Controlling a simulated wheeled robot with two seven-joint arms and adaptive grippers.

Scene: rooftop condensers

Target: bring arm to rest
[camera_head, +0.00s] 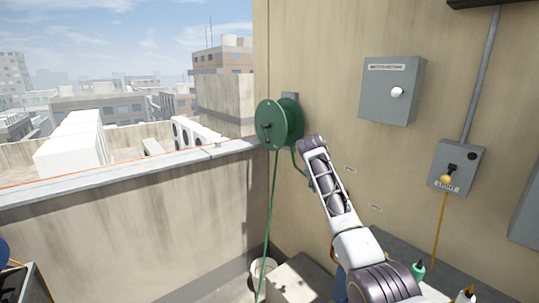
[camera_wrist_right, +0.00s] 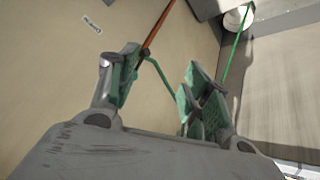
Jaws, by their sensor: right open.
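My right arm (camera_head: 335,195) comes in from the lower right of the head view and reaches up beside the green hose reel (camera_head: 278,124) on the wall. Its gripper is mostly hidden there behind the arm's far end. In the right wrist view, my right gripper (camera_wrist_right: 160,82) is open, with green pads on its fingers. A thin green bar or hose piece shows between the fingers; I cannot tell whether it touches them. I see no object held. My left gripper is not in view.
A green hose (camera_head: 269,225) hangs from the reel towards a white bucket (camera_head: 262,269). A grey box (camera_head: 391,90) and a switch box (camera_head: 455,167) are on the wall at right. Green-capped bottles (camera_head: 418,270) stand low right. A parapet (camera_head: 130,185) runs along the left.

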